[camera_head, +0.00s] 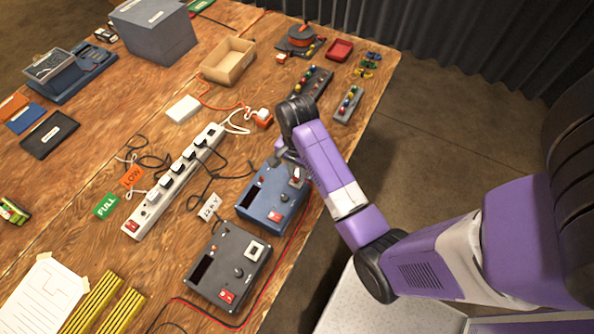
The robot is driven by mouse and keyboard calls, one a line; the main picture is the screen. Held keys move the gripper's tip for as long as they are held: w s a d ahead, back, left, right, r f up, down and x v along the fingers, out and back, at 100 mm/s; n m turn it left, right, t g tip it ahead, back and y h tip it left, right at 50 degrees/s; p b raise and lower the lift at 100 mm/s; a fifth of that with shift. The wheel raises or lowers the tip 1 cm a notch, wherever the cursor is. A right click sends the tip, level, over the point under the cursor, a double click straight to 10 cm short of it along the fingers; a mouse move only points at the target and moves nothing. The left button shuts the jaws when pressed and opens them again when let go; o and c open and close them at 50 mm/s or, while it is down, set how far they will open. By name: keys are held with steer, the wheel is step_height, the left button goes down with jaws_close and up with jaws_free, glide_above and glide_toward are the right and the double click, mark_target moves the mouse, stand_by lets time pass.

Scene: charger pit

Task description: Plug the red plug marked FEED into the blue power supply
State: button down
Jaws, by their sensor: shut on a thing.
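The blue power supply (262,204) lies near the table's front edge, with a dark display, a knob, a red switch and a pale socket (298,173) at its far right end. My gripper (287,156) points down at that end, mostly hidden by my purple forearm. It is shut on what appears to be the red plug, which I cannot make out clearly. A thin red cable (290,243) runs along the table edge up toward it. The FEED marking is not readable. I cannot tell whether the plug touches the socket.
A dark grey supply (225,267) stands just left and nearer. A white power strip (173,180) with plugs and tangled cables lies behind. Tags show LOW (132,177) and FULL (106,205). A cardboard box (228,63) and connector strips (347,104) are farther back.

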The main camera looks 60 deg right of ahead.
steer(key=shift+f, duration=0.7)
stand_by(1.6)
steer(key=c, duration=1.2)
jaws_free()
steer(key=o, duration=0.3)
steer(key=shift+r, duration=3.75)
